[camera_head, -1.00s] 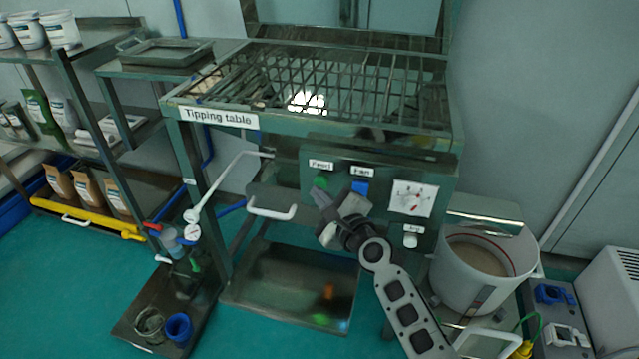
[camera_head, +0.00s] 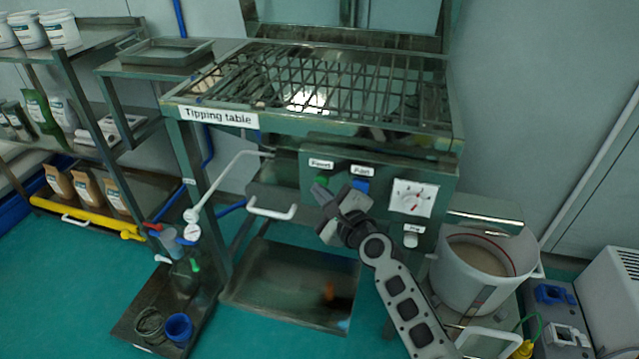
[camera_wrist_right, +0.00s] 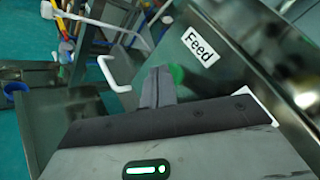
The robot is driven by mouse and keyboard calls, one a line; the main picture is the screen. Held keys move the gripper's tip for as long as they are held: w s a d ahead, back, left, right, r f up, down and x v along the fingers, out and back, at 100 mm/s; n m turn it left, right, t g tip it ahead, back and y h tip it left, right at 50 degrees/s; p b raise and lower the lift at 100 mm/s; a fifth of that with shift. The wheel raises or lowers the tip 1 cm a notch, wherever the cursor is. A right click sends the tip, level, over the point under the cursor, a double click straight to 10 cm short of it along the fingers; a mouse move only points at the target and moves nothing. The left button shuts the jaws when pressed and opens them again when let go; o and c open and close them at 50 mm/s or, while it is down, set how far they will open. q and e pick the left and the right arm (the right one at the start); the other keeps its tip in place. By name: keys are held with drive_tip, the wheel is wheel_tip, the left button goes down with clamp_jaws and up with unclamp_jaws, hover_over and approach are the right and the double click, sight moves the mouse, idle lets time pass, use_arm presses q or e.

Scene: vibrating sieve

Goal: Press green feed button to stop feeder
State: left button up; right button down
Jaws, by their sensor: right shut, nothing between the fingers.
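The green feed button (camera_head: 321,182) sits under the "Feed" label (camera_head: 320,163) on the front panel of the tipping table (camera_head: 300,130). My right gripper (camera_head: 317,190) is shut and empty, with its fingertips just in front of the green button. In the right wrist view the shut fingers (camera_wrist_right: 157,88) point toward the green button (camera_wrist_right: 176,74), which is partly hidden behind them. I cannot tell whether the tips touch it. The "Feed" label (camera_wrist_right: 201,46) is beside it. My left gripper is not in view.
A white drawer handle (camera_head: 272,211) lies to the left. A white bucket (camera_head: 480,275) stands at right.

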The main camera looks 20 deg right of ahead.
idle(0.4)
drive_tip(key=shift+s+a, duration=0.15)
drive_tip(key=shift+s, duration=0.15)
drive_tip(key=s+a+p, duration=0.2)
drive_tip(key=s+a, duration=0.1)
drive_tip(key=s, duration=0.2)
drive_tip(key=shift+a, duration=0.2)
idle(0.3)
